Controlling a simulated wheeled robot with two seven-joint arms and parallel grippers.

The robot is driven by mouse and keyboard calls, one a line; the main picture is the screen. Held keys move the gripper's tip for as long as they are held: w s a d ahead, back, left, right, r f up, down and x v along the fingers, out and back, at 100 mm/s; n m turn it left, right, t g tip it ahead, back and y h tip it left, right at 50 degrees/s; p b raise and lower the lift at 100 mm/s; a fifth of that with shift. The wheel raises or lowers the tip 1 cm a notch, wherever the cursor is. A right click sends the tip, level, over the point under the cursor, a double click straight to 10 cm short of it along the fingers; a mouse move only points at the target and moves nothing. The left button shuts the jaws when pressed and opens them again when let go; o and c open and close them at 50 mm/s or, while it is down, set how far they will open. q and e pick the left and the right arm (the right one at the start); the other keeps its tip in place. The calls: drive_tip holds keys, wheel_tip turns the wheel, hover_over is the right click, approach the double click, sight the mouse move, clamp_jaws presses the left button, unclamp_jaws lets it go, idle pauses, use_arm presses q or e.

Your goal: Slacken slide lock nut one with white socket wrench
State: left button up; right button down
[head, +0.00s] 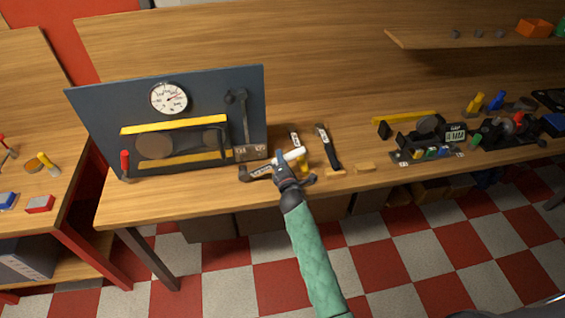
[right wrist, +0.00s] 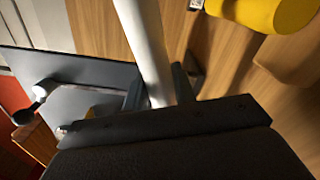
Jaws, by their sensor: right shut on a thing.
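My right gripper (head: 284,168) is over the front of the workbench, just right of the dark upright panel (head: 100,115). It is shut on a white bar, which I take for the white socket wrench (head: 293,155). In the right wrist view the wrench's white shaft (right wrist: 143,40) runs up between the two fingers (right wrist: 158,92). A small grey block (head: 249,153) sits at the panel's lower right corner, close to the wrench's left end. I cannot make out slide lock nut one. The wrench's working end and any contact with a nut are not clear. My left gripper is not in view.
The panel carries a round gauge (head: 168,97), yellow bars (head: 173,125) and a dark lever (head: 243,115). Dark-handled tools (head: 328,147) lie right of my gripper. A yellow piece (right wrist: 262,10) shows in the right wrist view. Small devices (head: 428,135) stand farther right. Bare wood lies behind.

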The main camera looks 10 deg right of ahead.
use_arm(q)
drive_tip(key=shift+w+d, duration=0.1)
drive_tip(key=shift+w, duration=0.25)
use_arm(e)
drive_tip(key=w, duration=0.2)
drive_tip(key=shift+w, duration=0.4)
drive_tip(key=shift+w+r, duration=0.15)
drive_tip(key=shift+r, duration=0.05)
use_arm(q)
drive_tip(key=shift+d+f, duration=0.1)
use_arm(e)
drive_tip(key=shift+f, duration=0.1)
use_arm(q)
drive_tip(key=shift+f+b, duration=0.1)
drive_tip(key=shift+b, duration=0.3)
use_arm(e)
drive_tip(key=shift+w, duration=0.35)
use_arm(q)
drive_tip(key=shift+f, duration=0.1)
use_arm(e)
drive_tip(key=shift+w+d, duration=0.1)
drive_tip(key=shift+w, duration=0.5)
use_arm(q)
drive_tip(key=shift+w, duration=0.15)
